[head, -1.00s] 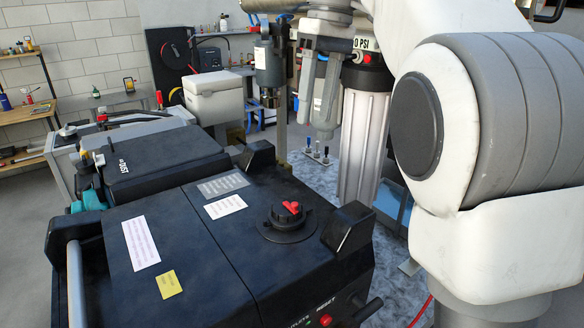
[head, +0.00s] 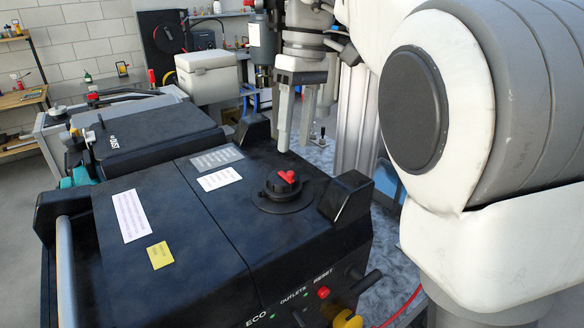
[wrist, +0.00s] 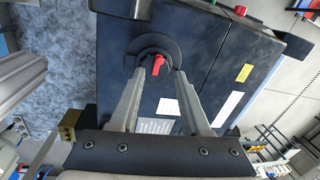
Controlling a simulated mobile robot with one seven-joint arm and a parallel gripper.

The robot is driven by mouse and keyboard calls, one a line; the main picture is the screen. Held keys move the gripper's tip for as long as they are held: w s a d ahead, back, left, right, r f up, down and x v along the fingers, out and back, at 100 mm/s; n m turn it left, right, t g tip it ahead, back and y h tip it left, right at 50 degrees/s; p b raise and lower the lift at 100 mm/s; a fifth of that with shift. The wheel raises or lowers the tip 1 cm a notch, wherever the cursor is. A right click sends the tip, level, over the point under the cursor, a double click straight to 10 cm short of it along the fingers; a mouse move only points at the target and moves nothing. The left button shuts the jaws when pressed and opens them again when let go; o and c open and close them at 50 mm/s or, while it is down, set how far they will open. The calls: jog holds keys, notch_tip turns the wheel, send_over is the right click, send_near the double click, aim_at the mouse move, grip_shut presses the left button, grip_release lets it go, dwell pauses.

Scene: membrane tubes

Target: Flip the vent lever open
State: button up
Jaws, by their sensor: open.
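The vent lever (head: 287,177) is a small red handle on a round black cap (head: 285,193) on top of a large black machine. In the wrist view the red lever (wrist: 158,66) shows between and just beyond my fingertips, with the black cap around it. My gripper (head: 295,140) points down above and just behind the cap in the head view. Its two grey fingers are apart with nothing between them, and it also shows open in the wrist view (wrist: 162,75). I see no contact with the lever.
Raised black corner blocks (head: 345,197) stand beside the cap. The lid carries white labels (head: 219,179) and a yellow one (head: 160,255). A red button (head: 323,292) is on the front panel.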

aim_at(291, 172)
jog(key=shift+s+a+f+b, duration=0.15)
jog(key=shift+f, duration=1.25)
jog(key=shift+s+a+f+b, duration=0.15)
jog(key=shift+f, duration=1.2)
jog(key=shift+c, duration=0.2)
grip_shut()
